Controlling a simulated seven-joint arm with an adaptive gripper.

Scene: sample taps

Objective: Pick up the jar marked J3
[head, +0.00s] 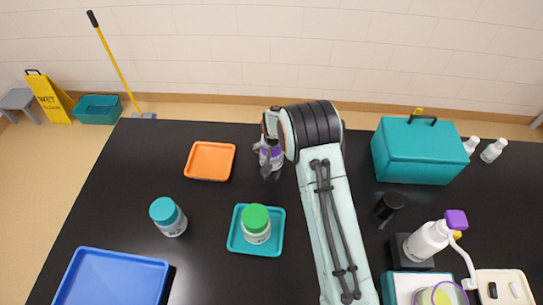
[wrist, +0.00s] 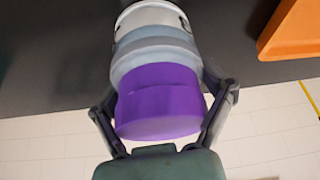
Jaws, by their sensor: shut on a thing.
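A clear jar with a purple lid (head: 275,153) is at my gripper, right of the orange tray. In the wrist view the purple-lidded jar (wrist: 158,100) sits between both fingers. My gripper (wrist: 163,98) is shut on it around the lid. The gripper (head: 269,150) partly hides the jar in the head view, and I cannot tell whether its base touches the table. No J3 mark can be read. A teal-lidded jar (head: 168,216) stands on the black table to the left. A green-lidded jar (head: 256,223) stands in a teal tray (head: 234,243).
The orange tray (head: 210,161) is empty. A blue tray (head: 110,280) lies at the front left. A teal case (head: 418,152), a black item (head: 389,205), and a white bottle with a purple top (head: 427,242) stand on the right. My arm crosses the middle.

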